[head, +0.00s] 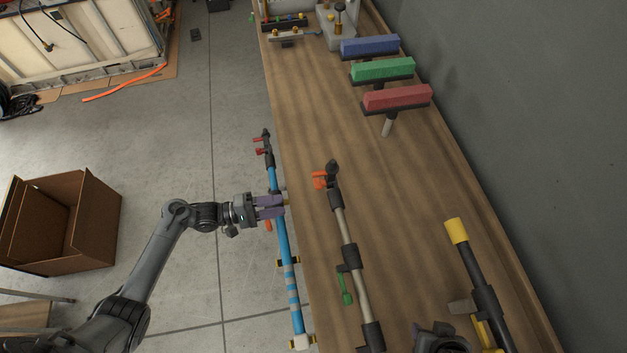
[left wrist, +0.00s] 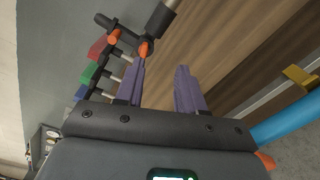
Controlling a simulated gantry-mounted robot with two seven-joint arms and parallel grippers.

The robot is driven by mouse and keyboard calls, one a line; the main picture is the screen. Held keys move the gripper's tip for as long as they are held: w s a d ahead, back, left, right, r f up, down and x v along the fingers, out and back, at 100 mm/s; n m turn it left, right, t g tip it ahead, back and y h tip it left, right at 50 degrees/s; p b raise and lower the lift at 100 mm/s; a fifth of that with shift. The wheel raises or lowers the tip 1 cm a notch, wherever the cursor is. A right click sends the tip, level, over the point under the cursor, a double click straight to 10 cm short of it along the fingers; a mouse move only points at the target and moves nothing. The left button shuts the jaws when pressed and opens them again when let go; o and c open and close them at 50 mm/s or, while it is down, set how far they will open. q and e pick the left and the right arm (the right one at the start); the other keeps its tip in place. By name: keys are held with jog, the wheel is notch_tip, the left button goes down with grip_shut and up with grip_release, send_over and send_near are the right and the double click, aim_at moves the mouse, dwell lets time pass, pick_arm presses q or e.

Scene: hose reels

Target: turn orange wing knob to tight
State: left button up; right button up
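The orange wing knob (head: 320,180) sits at the far end of a beige pole (head: 349,240) lying on the workbench. In the left wrist view, the orange knob (left wrist: 145,48) shows close to the left fingertip as seen there; I cannot tell if they touch, but the head view shows a clear gap. My left gripper (head: 284,205) is over the bench's left edge by the blue pole, to the left of the knob. Its purple fingers (left wrist: 160,66) are apart with nothing between them. A dark part (head: 440,338) at the bottom right may be my right arm; no fingers show.
A blue pole (head: 284,258) hangs along the bench's left edge on yellow brackets. Blue, green and red (head: 397,97) brush heads lie farther back. A black pole with a yellow end (head: 456,231) lies at right. The bench (head: 330,110) is clear between. A cardboard box (head: 90,215) stands on the floor.

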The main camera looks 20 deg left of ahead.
aim_at(320, 183)
jog(key=f+b, duration=0.1)
jog(key=f, duration=0.1)
jog(key=s+f+b, duration=0.1)
jog(key=f, duration=0.1)
jog(key=shift+s+a, duration=0.1)
jog(key=shift+s, duration=0.2)
pick_arm(q)
jog(key=shift+m, duration=0.5)
jog(key=w+d, duration=0.2)
jog(key=w, duration=0.1)
jog(key=w+d, duration=0.5)
jog(key=w, duration=0.2)
jog(key=shift+d+r+b, duration=0.3)
pick_arm(e)
jog(key=shift+w+f, duration=0.15)
jog(key=shift+w, duration=0.2)
pick_arm(q)
grip_shut()
